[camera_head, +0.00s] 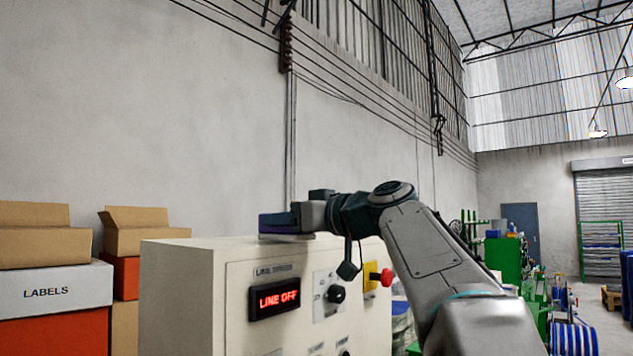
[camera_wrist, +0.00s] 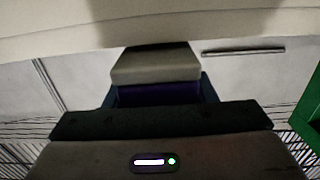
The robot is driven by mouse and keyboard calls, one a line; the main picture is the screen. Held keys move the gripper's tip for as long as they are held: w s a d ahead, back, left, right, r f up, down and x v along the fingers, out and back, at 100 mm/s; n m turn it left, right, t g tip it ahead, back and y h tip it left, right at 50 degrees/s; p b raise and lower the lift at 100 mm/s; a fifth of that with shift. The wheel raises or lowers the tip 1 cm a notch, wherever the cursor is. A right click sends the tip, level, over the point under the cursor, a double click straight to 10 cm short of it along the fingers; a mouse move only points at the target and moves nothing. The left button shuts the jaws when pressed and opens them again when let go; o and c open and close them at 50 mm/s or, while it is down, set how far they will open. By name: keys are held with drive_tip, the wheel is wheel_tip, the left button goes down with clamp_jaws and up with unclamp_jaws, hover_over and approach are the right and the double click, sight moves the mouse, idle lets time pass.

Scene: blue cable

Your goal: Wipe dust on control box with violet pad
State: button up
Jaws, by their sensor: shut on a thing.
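The cream control box (camera_head: 190,300) stands in the lower middle of the head view, with a lit "LINE OFF" display on its front. My gripper (camera_head: 280,221) is over its top, near the front edge. In the wrist view the violet pad (camera_wrist: 158,94) shows as a violet band beside a grey block, between dark fingers. The cream surface along the upper edge looks like the control box (camera_wrist: 100,25). I cannot make out dust.
A black knob (camera_head: 336,294) and a red button on a yellow plate (camera_head: 378,277) stick out of the box front, below my arm. Cardboard boxes (camera_head: 40,240) and a "LABELS" carton (camera_head: 52,292) are stacked at left. A grey wall (camera_head: 180,120) rises behind.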

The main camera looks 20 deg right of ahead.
drive_tip(key=r, duration=0.2)
drive_tip(key=p, duration=0.1)
drive_tip(key=shift+w+r, duration=0.25)
drive_tip(key=shift+r, duration=0.15)
drive_tip(key=shift+s+d+r+p, duration=0.1)
drive_tip(key=shift+d+r+p, duration=0.1)
drive_tip(key=shift+r+p, duration=0.9)
drive_tip(key=shift+a+r, duration=0.15)
drive_tip(key=shift+r, duration=1.1)
